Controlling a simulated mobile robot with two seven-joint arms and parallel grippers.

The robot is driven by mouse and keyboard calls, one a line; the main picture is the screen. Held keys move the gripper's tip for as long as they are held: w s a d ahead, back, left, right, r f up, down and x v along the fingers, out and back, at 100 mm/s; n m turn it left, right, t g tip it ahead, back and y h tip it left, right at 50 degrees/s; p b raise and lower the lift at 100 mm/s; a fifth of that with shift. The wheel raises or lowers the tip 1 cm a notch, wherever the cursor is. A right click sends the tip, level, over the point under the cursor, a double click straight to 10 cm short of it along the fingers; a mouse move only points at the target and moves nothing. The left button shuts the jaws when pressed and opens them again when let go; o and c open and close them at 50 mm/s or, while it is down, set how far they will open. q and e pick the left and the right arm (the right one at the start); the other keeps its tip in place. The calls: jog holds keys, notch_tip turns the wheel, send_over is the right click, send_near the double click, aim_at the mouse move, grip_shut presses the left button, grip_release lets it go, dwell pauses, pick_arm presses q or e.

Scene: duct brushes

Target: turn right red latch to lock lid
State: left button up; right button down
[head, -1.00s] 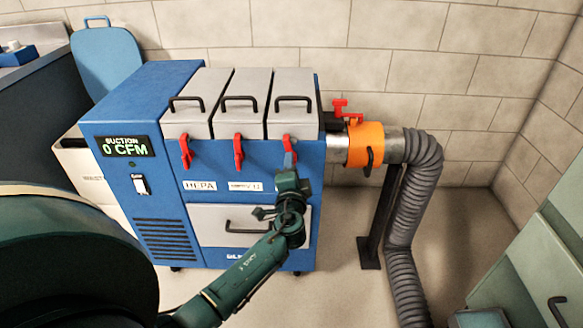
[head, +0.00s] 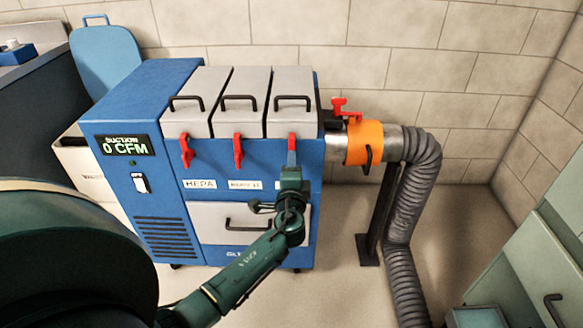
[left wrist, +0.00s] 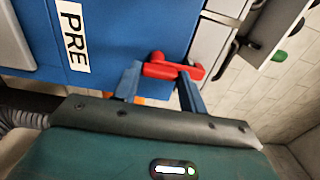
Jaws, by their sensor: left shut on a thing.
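The right red latch (head: 292,142) is on the front of the blue machine (head: 165,95), below the rightmost grey lid (head: 294,103), which lies closed. My left gripper (head: 291,160) reaches up to this latch from below and is shut on it. In the left wrist view the red latch (left wrist: 172,68) lies between the two blue fingers (left wrist: 160,85) of the gripper. The fingers partly hide the latch in the head view. My right gripper is in neither view.
Two more red latches, the left (head: 187,150) and the middle (head: 238,151), hang below the other lids. An orange collar (head: 364,143) and grey duct hose (head: 410,210) stand right of the machine. A drawer handle (head: 248,225) is near my left wrist.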

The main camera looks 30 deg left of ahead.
pick_arm(q)
jog(key=o, duration=1)
jog(key=v, duration=1.3)
jog(key=shift+s, duration=0.1)
